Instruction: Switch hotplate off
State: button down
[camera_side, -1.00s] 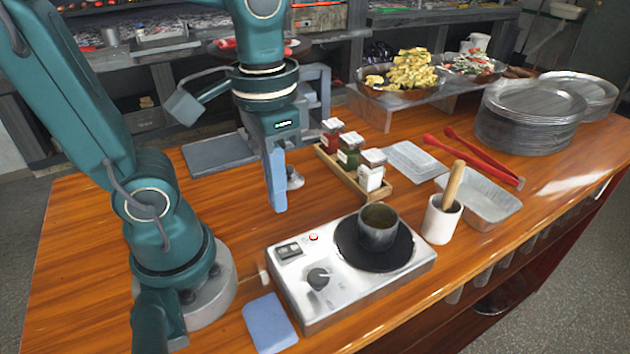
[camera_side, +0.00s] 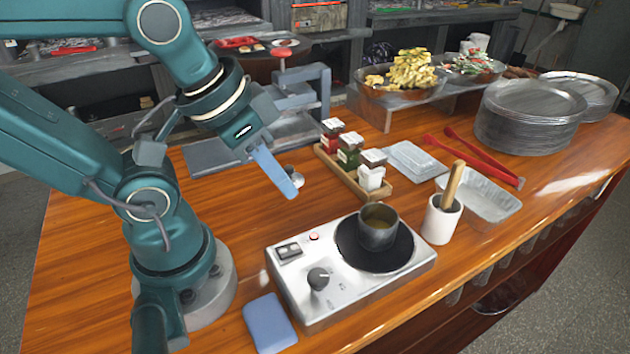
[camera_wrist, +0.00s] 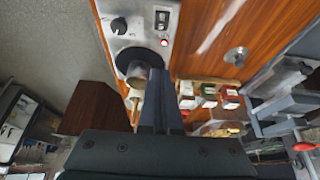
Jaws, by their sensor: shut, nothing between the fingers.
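The hotplate (camera_side: 350,277) is a silver box on the wooden counter, with a round black plate (camera_side: 352,250), a dark knob (camera_side: 318,278), a black rocker switch (camera_side: 288,251) and a small red light (camera_side: 314,237). A metal pot (camera_side: 378,228) stands on the black plate. In the wrist view the knob (camera_wrist: 119,26), switch (camera_wrist: 161,20) and light (camera_wrist: 164,43) show near the top. My gripper (camera_side: 291,190) is shut and empty, tilted in the air behind the hotplate and apart from it. In the wrist view its fingers (camera_wrist: 160,90) cover part of the pot.
A wooden rack of spice jars (camera_side: 350,165) stands behind the hotplate. A white mortar with pestle (camera_side: 441,220) is to its right, near a metal tray (camera_side: 482,205). A blue pad (camera_side: 269,324) lies at its front left. Bare counter lies left of the hotplate.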

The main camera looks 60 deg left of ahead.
aim_at(285, 253)
jog(key=r+g, duration=0.1)
jog(key=g, duration=0.1)
jog(key=w+r+g, duration=0.1)
jog(key=g, duration=0.1)
jog(key=r+g, duration=0.2)
jog(key=shift+w+d+g, duration=0.2)
jog(key=shift+d+g, duration=0.1)
jog(key=shift+d, duration=0.05)
jog(key=shift+f, duration=0.1)
jog(key=f, duration=0.4)
jog(key=s+f, duration=0.1)
jog(key=f, duration=0.8)
jog(key=shift+s+f, duration=0.35)
jog(key=shift+f, duration=0.05)
